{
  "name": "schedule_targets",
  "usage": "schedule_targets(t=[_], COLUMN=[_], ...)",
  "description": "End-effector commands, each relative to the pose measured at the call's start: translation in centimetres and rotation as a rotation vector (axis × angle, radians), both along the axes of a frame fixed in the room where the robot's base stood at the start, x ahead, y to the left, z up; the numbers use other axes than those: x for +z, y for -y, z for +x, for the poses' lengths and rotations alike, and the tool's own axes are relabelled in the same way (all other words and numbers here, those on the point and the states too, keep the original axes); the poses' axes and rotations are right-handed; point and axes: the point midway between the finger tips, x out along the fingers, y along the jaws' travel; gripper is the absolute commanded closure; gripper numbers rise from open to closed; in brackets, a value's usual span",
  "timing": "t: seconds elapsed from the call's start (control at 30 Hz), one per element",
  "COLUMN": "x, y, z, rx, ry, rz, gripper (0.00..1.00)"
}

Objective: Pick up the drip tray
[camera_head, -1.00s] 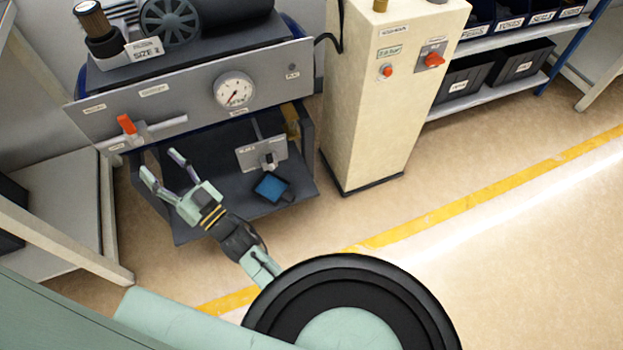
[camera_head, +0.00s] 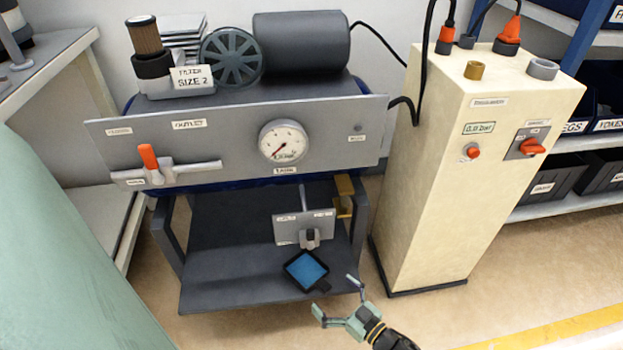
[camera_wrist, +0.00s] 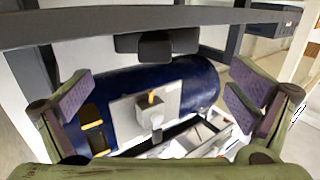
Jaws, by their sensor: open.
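The drip tray (camera_head: 305,270) is a small square black tray with a blue inside. In the head view it lies on the dark lower shelf, near its front right, with a short black handle pointing front right. My gripper (camera_head: 338,296) is open and empty, just in front and to the right of the tray, near the handle. Its fingers are apart, and I see no contact with the tray. In the wrist view the open fingers (camera_wrist: 160,90) frame a blue tank and a pale plate. A dark block at the top middle there may be the tray; I cannot tell.
The dark lower shelf (camera_head: 225,260) sits under a grey panel (camera_head: 225,148) with a gauge and an orange-handled valve. A small grey plate (camera_head: 303,228) stands right behind the tray. A cream cabinet (camera_head: 455,190) stands at the right. Floor is free in front.

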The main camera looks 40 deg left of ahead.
Motion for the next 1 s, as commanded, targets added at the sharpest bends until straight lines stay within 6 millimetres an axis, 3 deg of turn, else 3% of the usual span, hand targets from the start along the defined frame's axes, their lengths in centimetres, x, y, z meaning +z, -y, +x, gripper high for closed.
schedule_targets(t=[0.6, 0.87, 1.0], x=[-0.7, -0.7, -0.7], y=[-6.9, -7.1, -7.1], z=[1.2, 1.2, 1.2], rx=[-0.001, -0.002, -0.002], ry=[-0.001, -0.001, -0.001], rz=[0.0, -0.001, -0.001], gripper=[0.0, 0.0, 0.09])
